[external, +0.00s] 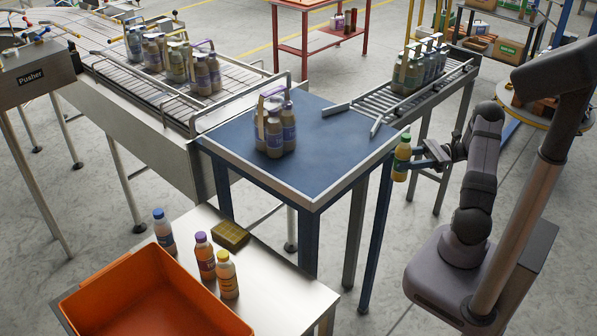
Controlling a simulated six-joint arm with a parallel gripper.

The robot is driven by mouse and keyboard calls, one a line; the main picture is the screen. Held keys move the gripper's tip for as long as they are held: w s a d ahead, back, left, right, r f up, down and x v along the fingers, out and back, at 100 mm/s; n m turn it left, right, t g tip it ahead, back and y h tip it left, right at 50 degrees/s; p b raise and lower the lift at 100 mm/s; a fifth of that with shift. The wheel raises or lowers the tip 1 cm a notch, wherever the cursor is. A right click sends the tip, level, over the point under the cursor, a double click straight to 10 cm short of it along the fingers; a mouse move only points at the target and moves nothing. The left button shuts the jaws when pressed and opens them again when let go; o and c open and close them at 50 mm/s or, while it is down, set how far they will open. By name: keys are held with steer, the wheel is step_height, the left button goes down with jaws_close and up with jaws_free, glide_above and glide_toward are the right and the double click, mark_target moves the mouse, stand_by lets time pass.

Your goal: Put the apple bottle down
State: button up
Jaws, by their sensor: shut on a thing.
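The apple bottle (401,160) appears to be the small bottle with yellow-green contents and a green cap, held upright in the external view. My gripper (416,158) is shut on it from the right side. The bottle hangs in the air just right of the blue table's corner edge, apart from any surface that I can see. Its label is too small to read.
A blue table (330,150) carries a pack of bottles (274,130). A roller conveyor (385,100) holds another pack (418,65).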

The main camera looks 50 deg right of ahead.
steer(key=w+d+r+p, duration=0.2)
steer(key=w+r+p, duration=0.25)
steer(key=r, duration=0.65)
steer(key=w+a+r+m+t+h+b, duration=0.1)
steer(key=w+a+r+b, duration=0.2)
steer(key=w+a, duration=0.8)
steer(key=w+a+r+m+t+h+b, duration=0.1)
steer(key=w+a+r+b, duration=0.15)
steer(key=w+a, duration=0.85)
steer(key=shift+s+a+f+p, duration=0.6)
steer(key=shift+s+f, duration=0.1)
steer(key=shift+f, duration=1)
steer(key=shift+s+a+f+p, duration=0.45)
steer(key=shift+s+a+f, duration=0.25)
steer(key=shift+f, duration=1.05)
steer(key=shift+s+a+f+p, duration=0.55)
steer(key=shift+s+f, duration=0.15)
steer(key=shift+f, duration=1)
steer(key=shift+f, duration=0.1)
steer(key=o, duration=1.3)
steer(key=shift+c, duration=0.2)
